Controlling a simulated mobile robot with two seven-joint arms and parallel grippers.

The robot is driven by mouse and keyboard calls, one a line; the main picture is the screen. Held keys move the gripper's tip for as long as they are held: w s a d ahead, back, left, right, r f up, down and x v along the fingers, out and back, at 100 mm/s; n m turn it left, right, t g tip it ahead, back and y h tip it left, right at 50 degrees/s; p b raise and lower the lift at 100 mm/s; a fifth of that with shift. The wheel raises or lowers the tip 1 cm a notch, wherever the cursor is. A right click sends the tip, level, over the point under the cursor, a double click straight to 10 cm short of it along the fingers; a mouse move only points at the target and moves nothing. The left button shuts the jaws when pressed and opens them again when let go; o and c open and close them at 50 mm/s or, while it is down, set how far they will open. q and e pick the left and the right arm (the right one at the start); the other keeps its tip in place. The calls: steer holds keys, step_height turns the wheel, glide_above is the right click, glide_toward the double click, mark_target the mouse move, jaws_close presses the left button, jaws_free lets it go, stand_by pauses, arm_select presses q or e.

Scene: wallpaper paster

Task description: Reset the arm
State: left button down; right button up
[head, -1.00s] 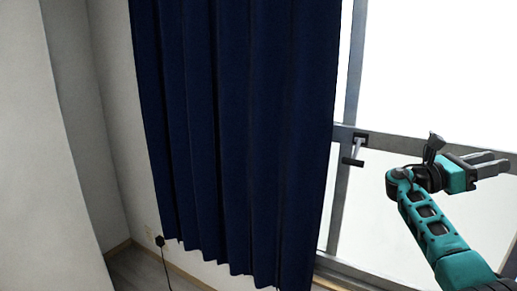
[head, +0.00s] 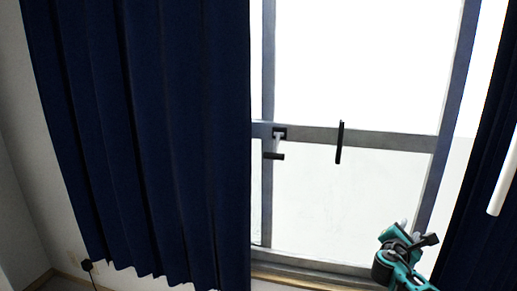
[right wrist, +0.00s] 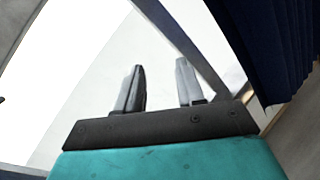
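My right gripper (head: 402,228) is at the lower right of the head view, in front of the lower part of the window (head: 350,195). It is small there and partly hidden by its own wrist. In the right wrist view its two fingers (right wrist: 159,85) stand apart with nothing between them, pointing toward the bright glass and a grey frame bar (right wrist: 185,45). My left gripper does not show in either view.
A dark blue curtain (head: 130,130) covers the left side, and another (head: 480,215) hangs at the right edge. A window handle (head: 278,140) and a dark upright bar (head: 340,143) are on the middle rail. A white rod (head: 504,180) is at far right.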

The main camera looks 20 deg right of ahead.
steer(key=s+a+f+m+t+y, duration=0.1)
steer(key=s+a+f+m+y, duration=0.1)
steer(key=s+a+f+y, duration=0.45)
steer(key=s+a+f+m+t+y, duration=0.1)
steer(key=s+a+f+m+y, duration=0.15)
steer(key=a+f, duration=0.65)
steer(key=s+a+m+y, duration=0.6)
steer(key=s+a+y, duration=0.2)
steer(key=s+a, duration=0.5)
steer(key=w+a+f+m, duration=0.1)
steer(key=a+m, duration=0.3)
steer(key=a, duration=0.6)
steer(key=shift+a+h, duration=0.25)
steer(key=shift+h, duration=0.05)
steer(key=shift+w+m, duration=0.15)
steer(key=shift+m, duration=0.1)
